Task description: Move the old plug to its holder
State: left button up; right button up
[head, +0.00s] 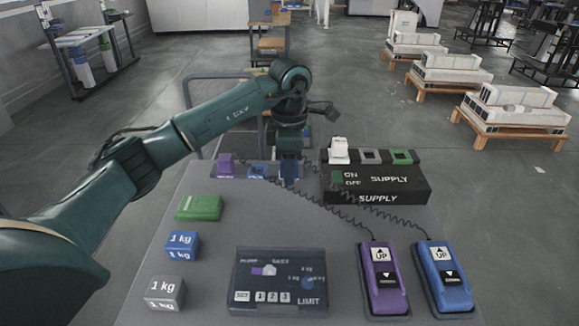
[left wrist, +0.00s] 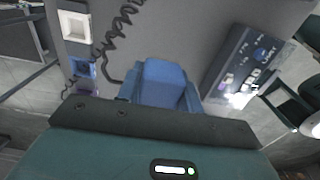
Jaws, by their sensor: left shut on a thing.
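My left gripper (head: 289,170) is low over the back of the grey table, fingers pointing down. It is shut on a blue plug (left wrist: 163,82), which fills the space between the fingers in the left wrist view. A dark coiled cord runs beside the plug. The blue holder (head: 258,171) stands just left of the gripper. In the left wrist view, the blue holder (left wrist: 83,68) looks empty, with a dark recess. The purple plug (head: 226,162) sits in the purple holder at the far left of that row. My right gripper is out of view.
The black supply box (head: 390,185) is right of the gripper, with a white plug (head: 339,150), grey socket (head: 370,157) and green socket (head: 402,157). Purple (head: 384,278) and blue (head: 444,275) pendants, a control panel (head: 279,285), weights (head: 181,245) and a green block (head: 199,207) occupy the table.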

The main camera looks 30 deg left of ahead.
pick_arm(q)
jog(key=shift+r+p, duration=0.95)
jog(key=shift+r, duration=0.5)
